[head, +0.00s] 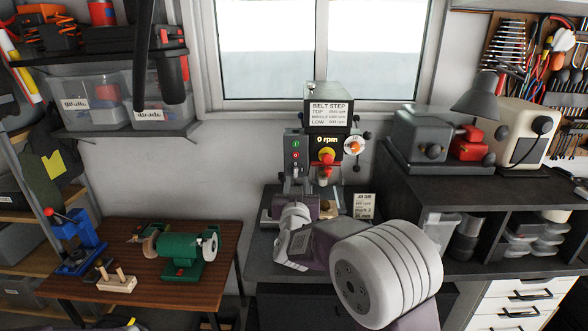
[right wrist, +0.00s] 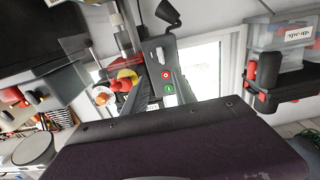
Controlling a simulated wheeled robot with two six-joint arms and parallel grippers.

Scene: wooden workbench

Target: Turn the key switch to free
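The drill press (head: 327,115) stands on the bench by the window, its display reading 0 rpm. Its control panel (head: 296,150) has a green button above a red one; it also shows upside down in the right wrist view (right wrist: 172,70). A pale fitting (right wrist: 160,55) sits beyond the red button there; it may be the key switch, but its position cannot be read. My right gripper (head: 297,182) is just in front of and below the panel. Its fingers look apart, with nothing seen between them (right wrist: 113,100). My left gripper is not in view.
A red-and-yellow knob (head: 327,157) and an orange-centred dial (head: 354,146) are right of the panel. A sign card (head: 363,206) stands at lower right. A green bench grinder (head: 182,255) is on the left table. A grey lamp (head: 478,100) stands right.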

